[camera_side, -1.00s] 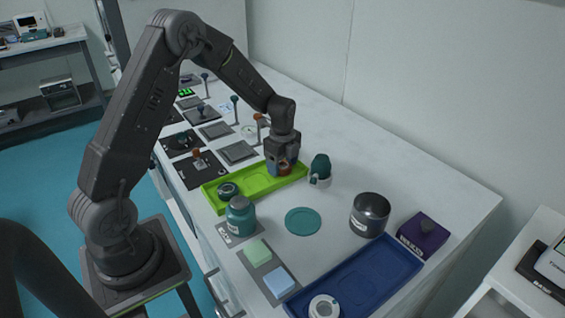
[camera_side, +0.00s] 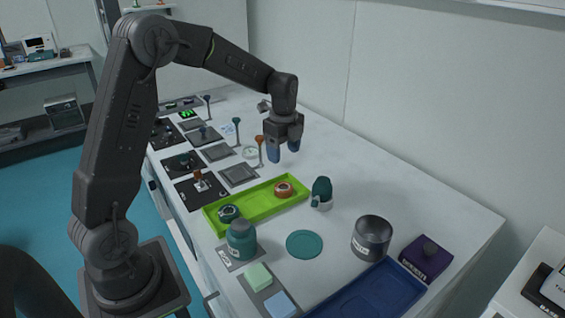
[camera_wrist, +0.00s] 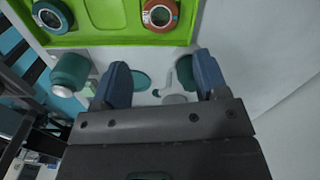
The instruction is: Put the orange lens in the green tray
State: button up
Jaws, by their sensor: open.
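The orange lens (camera_side: 283,189) lies in the right end of the green tray (camera_side: 255,205). It also shows in the wrist view as an orange ring (camera_wrist: 160,14) inside the green tray (camera_wrist: 118,36). A dark teal lens (camera_side: 229,213) lies in the tray's left end. My gripper (camera_side: 284,152) is open and empty, raised above and behind the tray, apart from the lens. In the wrist view both blue fingertips (camera_wrist: 160,75) stand apart with nothing between them.
A teal jar (camera_side: 241,240) stands in front of the tray's left end. A teal bottle with a white mug (camera_side: 321,194) stands close to its right end. A teal disc (camera_side: 304,244), a grey metal pot (camera_side: 371,238), a blue tray (camera_side: 365,296) and a purple box (camera_side: 426,259) lie farther right.

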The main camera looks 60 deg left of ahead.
jog(key=s+d+r+n+t, duration=0.2)
jog(key=s+d+r+n, duration=0.25)
jog(key=r, duration=0.25)
jog(key=s+d+r+n+t, duration=0.1)
jog(key=s+d+r+n, duration=0.1)
jog(key=s+d+n, duration=0.3)
jog(key=s+d+r+n+t, duration=0.2)
jog(key=s+d+n, duration=0.3)
jog(key=s, duration=0.9)
jog(key=shift+d+n+t, duration=0.3)
jog(key=shift+n, duration=0.35)
